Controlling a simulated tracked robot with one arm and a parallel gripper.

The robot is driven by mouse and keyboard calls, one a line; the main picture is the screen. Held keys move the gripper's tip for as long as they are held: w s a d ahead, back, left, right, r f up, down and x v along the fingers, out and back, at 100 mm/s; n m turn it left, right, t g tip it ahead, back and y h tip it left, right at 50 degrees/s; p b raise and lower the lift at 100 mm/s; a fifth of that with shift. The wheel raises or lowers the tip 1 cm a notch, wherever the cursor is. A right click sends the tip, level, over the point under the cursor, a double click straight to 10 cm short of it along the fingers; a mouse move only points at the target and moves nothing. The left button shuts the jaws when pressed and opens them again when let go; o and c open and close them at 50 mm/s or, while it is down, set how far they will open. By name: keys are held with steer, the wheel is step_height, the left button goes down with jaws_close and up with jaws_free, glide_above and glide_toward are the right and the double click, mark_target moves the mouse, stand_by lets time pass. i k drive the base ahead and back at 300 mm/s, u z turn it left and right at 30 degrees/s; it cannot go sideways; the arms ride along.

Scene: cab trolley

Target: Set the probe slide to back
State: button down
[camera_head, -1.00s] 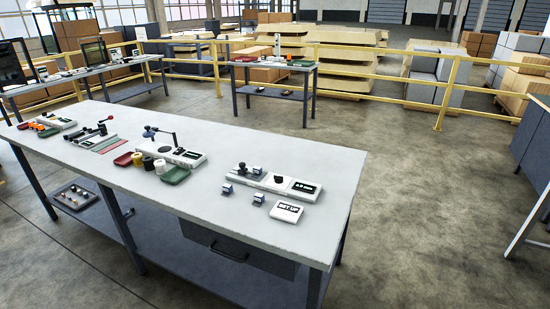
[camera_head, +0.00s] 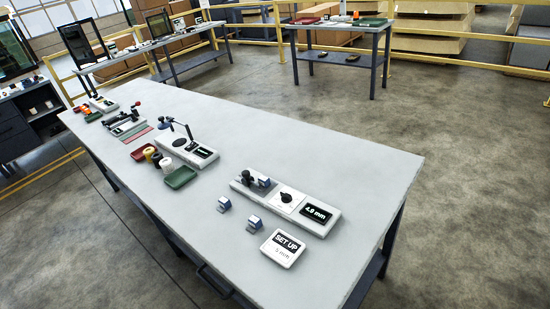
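A white gauge unit (camera_head: 333,222) lies on the right part of the workbench. At its left end a small dark upright piece (camera_head: 248,179) stands on a grey section (camera_head: 264,185); this may be the probe slide, but I cannot tell its position. A black pointer knob (camera_head: 286,198) sits in the middle. A black display (camera_head: 317,212) at the right end seems to read 4.9 mm. In front lies a white card (camera_head: 283,248) reading "SET UP" and "5 mm". My gripper is not in view.
Two small blue-and-white blocks (camera_head: 224,204) (camera_head: 254,224) stand in front of the unit. To the left are a green tray (camera_head: 180,178), spools (camera_head: 152,154) and a lamp-like device (camera_head: 186,150). The grey bench (camera_head: 330,150) is clear behind the unit. Floor is open to the right.

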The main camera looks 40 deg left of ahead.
mark_target(246, 180)
steer(key=u, duration=0.4)
steer(key=i, duration=1.1)
steer(key=u, duration=0.65)
